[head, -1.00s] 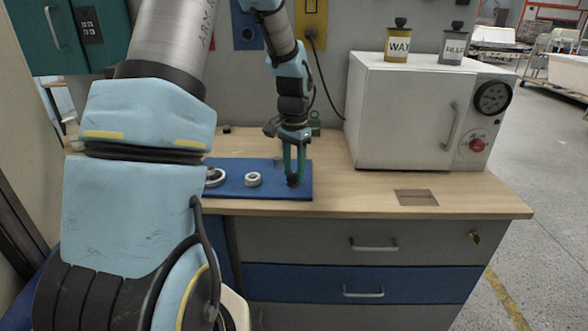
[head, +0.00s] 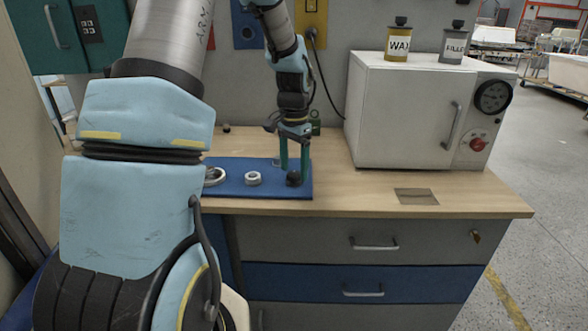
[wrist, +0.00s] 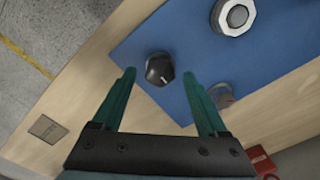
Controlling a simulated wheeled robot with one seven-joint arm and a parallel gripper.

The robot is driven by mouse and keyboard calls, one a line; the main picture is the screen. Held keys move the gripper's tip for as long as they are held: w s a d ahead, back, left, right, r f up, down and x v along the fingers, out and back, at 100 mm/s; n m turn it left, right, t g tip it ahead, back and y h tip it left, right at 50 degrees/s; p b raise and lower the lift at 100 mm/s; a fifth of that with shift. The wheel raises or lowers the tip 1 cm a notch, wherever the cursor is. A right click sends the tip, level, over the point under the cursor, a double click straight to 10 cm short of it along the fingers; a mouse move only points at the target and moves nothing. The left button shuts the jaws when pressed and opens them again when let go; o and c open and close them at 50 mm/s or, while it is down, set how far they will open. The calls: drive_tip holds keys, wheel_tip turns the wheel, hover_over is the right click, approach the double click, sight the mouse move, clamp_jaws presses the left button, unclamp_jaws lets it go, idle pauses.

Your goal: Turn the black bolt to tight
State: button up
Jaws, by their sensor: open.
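The black bolt (head: 294,177) stands near the right end of the blue mat (head: 233,188) on the wooden workbench. In the wrist view the bolt (wrist: 160,69) is a round black knob with a short white line on its top. My gripper (head: 294,166) is just above it in the head view, pointing down. In the wrist view my gripper (wrist: 160,73) is open, with green fingers spread to either side of the bolt and a gap on each side. The fingers do not touch it.
A silver nut-shaped piece (head: 253,178) and a metal ring (head: 214,177) sit on the mat to the left. A white oven-like box (head: 405,115) stands to the right. A square plate (head: 416,196) is in the bench top, with bare wood around it.

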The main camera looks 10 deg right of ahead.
sight(293, 173)
wheel_tip(293, 173, up, 10)
drive_tip(key=b, duration=0.1)
drive_tip(key=shift+b, duration=0.4)
drive_tip(key=shift+a, duration=0.1)
